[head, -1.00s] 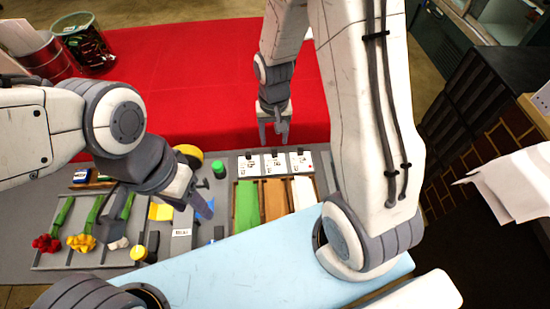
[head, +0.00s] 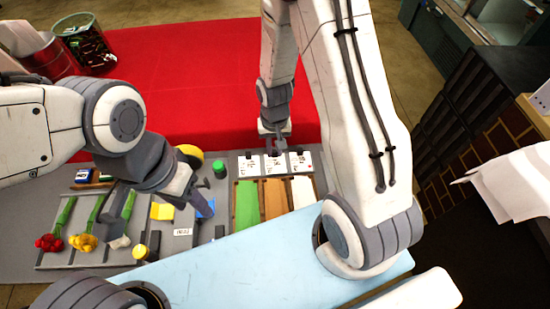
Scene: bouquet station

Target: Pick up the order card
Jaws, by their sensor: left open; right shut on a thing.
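Three white order cards with dark clips or marks at their tops stand in a row behind the coloured sheets: a left card (head: 248,167), a middle card (head: 275,166) and a right card (head: 301,162). My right gripper (head: 277,147) reaches down from behind to the top of the middle card and is shut on it. The card is still in line with its neighbours; whether it is raised at all I cannot tell. My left gripper (head: 192,198) is open over the middle of the grey worktop, beside a blue piece (head: 207,209).
Green, orange and white sheets (head: 247,206) lie in wooden slots in front of the cards. Red and yellow flowers (head: 83,242) lie in a rack at left. A green cylinder (head: 219,168) stands left of the cards. The red surface (head: 200,80) behind is mostly clear.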

